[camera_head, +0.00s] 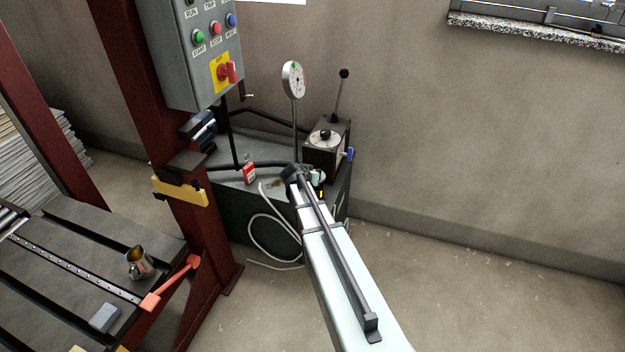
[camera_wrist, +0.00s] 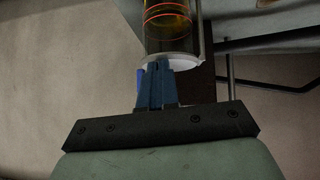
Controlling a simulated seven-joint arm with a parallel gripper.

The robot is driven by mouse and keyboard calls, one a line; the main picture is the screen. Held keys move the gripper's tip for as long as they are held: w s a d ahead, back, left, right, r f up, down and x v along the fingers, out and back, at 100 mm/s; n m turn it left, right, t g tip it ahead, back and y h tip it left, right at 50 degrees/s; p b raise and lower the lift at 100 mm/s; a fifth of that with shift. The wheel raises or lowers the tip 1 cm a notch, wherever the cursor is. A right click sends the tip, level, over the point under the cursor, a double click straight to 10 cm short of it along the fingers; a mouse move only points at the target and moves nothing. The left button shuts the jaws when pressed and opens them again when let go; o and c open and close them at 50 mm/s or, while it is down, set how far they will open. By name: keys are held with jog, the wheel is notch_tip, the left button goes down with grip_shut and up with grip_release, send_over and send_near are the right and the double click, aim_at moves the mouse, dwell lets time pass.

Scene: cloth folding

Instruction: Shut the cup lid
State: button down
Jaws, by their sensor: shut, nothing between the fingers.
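A clear cylinder with amber contents and red rings (camera_wrist: 168,30) shows at the top of the wrist view. A pale disc-like edge (camera_wrist: 188,62) is at its near end; I cannot tell whether this is a lid or whether it is shut. My gripper (camera_wrist: 157,68) is shut and empty, its blue fingertips at this pale edge; I cannot tell whether they touch. In the head view, my arm reaches to the grey cabinet (camera_head: 238,192), where my gripper and the cylinder are mostly hidden. A metal mug (camera_head: 139,262) stands on the press table.
On the cabinet stand a round gauge (camera_head: 293,79), a dark box with a lever (camera_head: 327,146) and a red tag or padlock (camera_head: 249,173). A white hose (camera_head: 254,232) hangs in front. A control box (camera_head: 193,55) and red press frame (camera_head: 150,110) stand left. Floor at right is clear.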

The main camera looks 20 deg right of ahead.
jog(key=shift+r, duration=0.1)
jog(key=d+r+v, duration=0.2)
jog(key=v, duration=1)
jog(key=shift+w+a+r, duration=0.15)
jog(key=shift+a+r, duration=0.05)
jog(key=shift+r, duration=0.05)
